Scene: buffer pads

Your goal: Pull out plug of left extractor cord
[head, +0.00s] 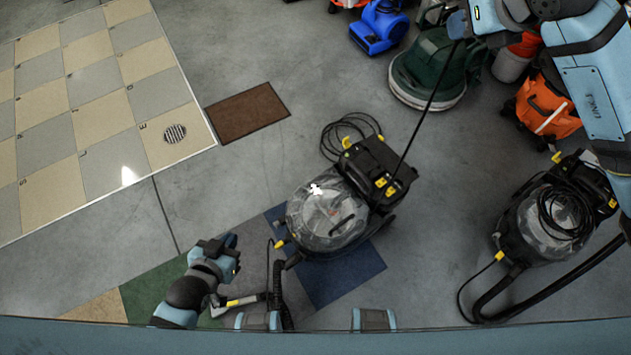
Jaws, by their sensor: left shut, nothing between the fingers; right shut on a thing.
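The left extractor (328,212), with a clear dome and a black rear body with yellow clips, stands partly on a dark blue floor tile. A black cord (428,105) runs straight and taut from its rear up to my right gripper (457,25) at the top right. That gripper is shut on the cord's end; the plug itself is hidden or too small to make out. My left gripper (234,254) is shut and empty, left of the extractor and apart from it.
Another extractor (548,220) stands at the right. A green floor machine (430,72), a blue blower (379,27) and an orange unit (547,107) stand at the back. A brown mat (247,112) lies left of centre. The floor between is mostly clear.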

